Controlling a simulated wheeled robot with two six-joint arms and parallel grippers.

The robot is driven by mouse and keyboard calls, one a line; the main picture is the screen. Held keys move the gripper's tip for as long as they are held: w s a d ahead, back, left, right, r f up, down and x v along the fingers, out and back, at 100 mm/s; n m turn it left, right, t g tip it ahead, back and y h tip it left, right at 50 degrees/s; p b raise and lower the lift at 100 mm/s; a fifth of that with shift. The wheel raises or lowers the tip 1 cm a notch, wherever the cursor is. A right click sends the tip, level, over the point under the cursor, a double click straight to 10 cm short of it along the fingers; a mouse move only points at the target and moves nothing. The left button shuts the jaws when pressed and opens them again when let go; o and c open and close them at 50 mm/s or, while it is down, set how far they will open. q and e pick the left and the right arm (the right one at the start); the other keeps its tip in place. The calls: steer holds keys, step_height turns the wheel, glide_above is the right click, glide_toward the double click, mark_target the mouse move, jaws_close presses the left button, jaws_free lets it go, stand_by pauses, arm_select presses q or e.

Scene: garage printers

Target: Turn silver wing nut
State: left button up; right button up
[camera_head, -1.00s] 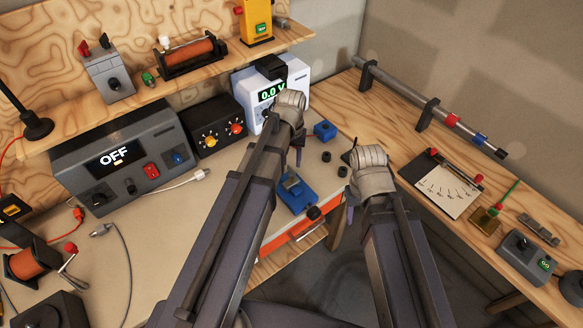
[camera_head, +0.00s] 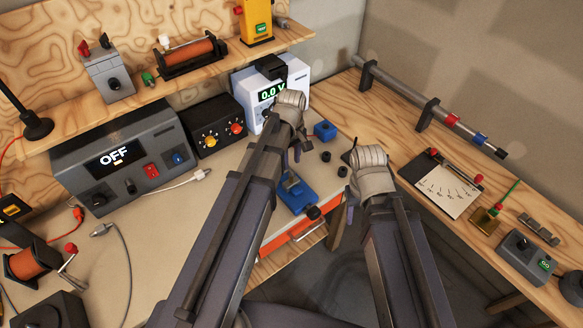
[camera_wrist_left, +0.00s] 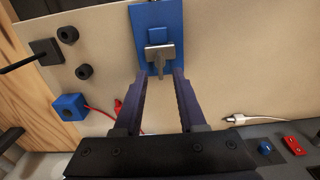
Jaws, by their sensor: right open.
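The silver wing nut (camera_wrist_left: 160,55) is a T-shaped metal piece on a blue plate (camera_wrist_left: 148,14) with a small raised blue block, in the left wrist view. In the head view, the blue device (camera_head: 297,194) lies on the bench near its front edge, partly behind my left arm. My left gripper (camera_wrist_left: 164,75) is open. Its two fingertips are on either side of the nut's lower end, with gaps visible; contact cannot be told. My right gripper (camera_head: 352,180) is off the bench's front edge, away from the device, open, its fingers mostly hidden by the wrist.
A blue cube (camera_head: 324,130) and small black knobs (camera_head: 327,157) lie beside the device. A white meter (camera_head: 299,80) reads 0.0 V. A power supply (camera_head: 120,160) reads OFF. A white-tipped cable (camera_head: 200,175) lies on the bench.

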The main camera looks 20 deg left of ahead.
mark_target(291, 169)
arm_select(q)
steer(key=shift+f+b, duration=1.55)
steer(key=shift+f, duration=0.1)
steer(key=shift+r, duration=0.1)
steer(key=shift+c, duration=0.2)
jaws_close()
steer(key=shift+o, duration=0.2)
jaws_free()
steer(key=shift+r, duration=0.1)
